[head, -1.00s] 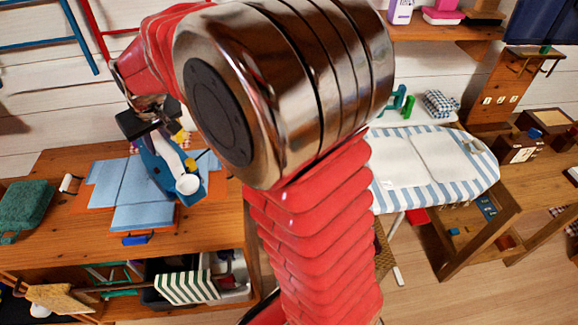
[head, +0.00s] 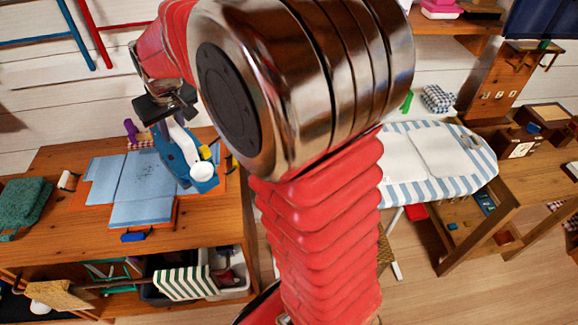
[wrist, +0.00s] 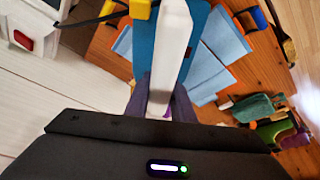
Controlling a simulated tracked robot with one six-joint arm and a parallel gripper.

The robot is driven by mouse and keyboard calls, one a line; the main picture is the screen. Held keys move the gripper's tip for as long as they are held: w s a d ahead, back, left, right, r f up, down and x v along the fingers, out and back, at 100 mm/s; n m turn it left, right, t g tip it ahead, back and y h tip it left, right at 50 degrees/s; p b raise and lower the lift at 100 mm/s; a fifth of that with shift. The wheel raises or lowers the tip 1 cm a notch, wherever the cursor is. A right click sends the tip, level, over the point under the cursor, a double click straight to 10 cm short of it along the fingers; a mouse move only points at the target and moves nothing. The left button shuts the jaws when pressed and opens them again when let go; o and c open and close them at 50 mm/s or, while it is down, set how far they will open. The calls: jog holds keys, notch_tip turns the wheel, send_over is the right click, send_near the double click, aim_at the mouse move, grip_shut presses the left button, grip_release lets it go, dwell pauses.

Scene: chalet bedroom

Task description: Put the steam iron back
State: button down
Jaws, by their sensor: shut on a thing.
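The steam iron (head: 168,153) is blue with a white handle, a yellow part and a round white part. In the head view it is at the left, over the light-blue cloth (head: 108,182) on the wooden dresser. My gripper (head: 166,110) is above it and shut on its white handle. In the wrist view, the white handle (wrist: 173,40) sits between my dark fingers (wrist: 163,103), with the blue body behind it. I cannot tell how far the iron is above the cloth.
The striped ironing board (head: 437,185) stands at the right, beside a wooden workbench (head: 510,180). A folded green cloth (head: 22,200) lies at the dresser's left end. A purple object (head: 131,130) stands behind the iron.

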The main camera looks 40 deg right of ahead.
jog(key=s+d+r+m, duration=0.1)
jog(key=s+d+r, duration=0.2)
jog(key=s+d, duration=0.6)
jog(key=s+d+r+m, duration=0.1)
jog(key=s+d+r, duration=0.1)
jog(key=s+d, duration=0.8)
jog(key=d, duration=0.4)
jog(key=shift+s+r+h, duration=0.15)
jog(key=shift+r+h, duration=0.15)
jog(key=shift+r, duration=0.1)
notch_tip(320, 180, down, 6)
jog(key=shift+f, duration=0.15)
jog(key=shift+f, duration=0.1)
dwell(0.3)
jog(key=shift+f, duration=1.75)
jog(key=shift+f, duration=0.5)
